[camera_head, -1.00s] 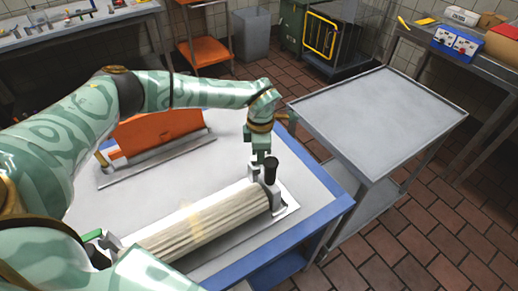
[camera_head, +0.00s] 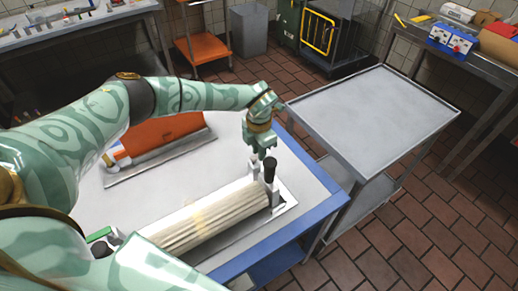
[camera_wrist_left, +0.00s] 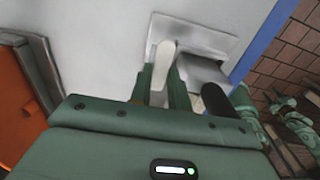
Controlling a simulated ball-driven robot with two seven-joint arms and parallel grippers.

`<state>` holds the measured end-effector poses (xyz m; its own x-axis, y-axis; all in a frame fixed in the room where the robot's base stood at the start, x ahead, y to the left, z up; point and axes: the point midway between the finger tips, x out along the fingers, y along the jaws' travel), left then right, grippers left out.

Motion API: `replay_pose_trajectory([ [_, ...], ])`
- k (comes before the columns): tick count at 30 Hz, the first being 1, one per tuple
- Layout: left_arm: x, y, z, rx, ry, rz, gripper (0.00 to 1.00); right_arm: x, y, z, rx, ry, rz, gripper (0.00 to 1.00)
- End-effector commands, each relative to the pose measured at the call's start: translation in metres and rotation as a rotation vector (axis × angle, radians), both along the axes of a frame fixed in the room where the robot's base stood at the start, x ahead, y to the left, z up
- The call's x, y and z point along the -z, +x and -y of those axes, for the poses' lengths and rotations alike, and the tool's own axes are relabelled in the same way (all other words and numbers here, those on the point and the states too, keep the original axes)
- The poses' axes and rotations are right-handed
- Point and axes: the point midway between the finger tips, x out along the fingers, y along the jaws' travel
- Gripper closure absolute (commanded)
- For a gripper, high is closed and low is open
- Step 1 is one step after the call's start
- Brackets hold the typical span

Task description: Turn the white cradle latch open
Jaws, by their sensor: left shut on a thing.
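My left gripper (camera_head: 262,158) is above the far right end of the cradle, fingers pointing down. In the left wrist view, the white latch (camera_wrist_left: 163,58) is a pale, rounded lever between the two green fingers (camera_wrist_left: 161,90). The gripper is shut on it. In the head view the fingers hide the latch. The cradle's metal end plate (camera_head: 288,200) lies flat on the table and also shows in the left wrist view (camera_wrist_left: 190,35). A ribbed cream roller (camera_head: 205,220) lies in the cradle. My right gripper is not in view.
A black upright handle (camera_head: 270,169) stands close to the right of my left gripper. A green piece (camera_head: 98,235) is at the roller's near left end. An orange panel (camera_head: 160,137) stands behind. The blue-edged table (camera_head: 322,180) adjoins an empty grey cart (camera_head: 375,108).

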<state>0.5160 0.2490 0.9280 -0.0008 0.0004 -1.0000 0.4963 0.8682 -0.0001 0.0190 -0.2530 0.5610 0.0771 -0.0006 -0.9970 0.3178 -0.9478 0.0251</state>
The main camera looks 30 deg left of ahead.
Motion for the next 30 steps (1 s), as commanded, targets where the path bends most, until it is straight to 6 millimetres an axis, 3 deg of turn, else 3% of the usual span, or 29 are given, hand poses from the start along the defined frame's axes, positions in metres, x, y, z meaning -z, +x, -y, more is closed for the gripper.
replay_pose_trajectory([
  [10, -0.002, 0.002, 0.000, -0.005, -0.002, 0.005, 1.00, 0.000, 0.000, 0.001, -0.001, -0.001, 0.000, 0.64],
  [11, -0.002, 0.002, 0.000, -0.005, -0.001, 0.004, 0.74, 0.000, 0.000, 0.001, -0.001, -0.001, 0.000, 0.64],
  [12, -0.001, 0.002, 0.000, -0.005, -0.001, 0.004, 0.62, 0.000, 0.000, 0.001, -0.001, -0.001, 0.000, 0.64],
  [13, -0.001, 0.001, 0.000, -0.005, -0.001, 0.004, 0.60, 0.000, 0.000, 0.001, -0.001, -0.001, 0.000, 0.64],
  [23, -0.005, 0.001, 0.000, -0.003, 0.000, 0.002, 0.60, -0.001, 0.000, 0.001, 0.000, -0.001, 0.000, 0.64],
  [26, -0.019, 0.002, -0.001, -0.003, -0.001, 0.005, 0.60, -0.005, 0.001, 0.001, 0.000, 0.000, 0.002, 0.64],
  [30, -0.053, 0.002, -0.001, -0.003, -0.002, 0.007, 0.60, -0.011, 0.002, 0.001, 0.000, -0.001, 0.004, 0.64],
])
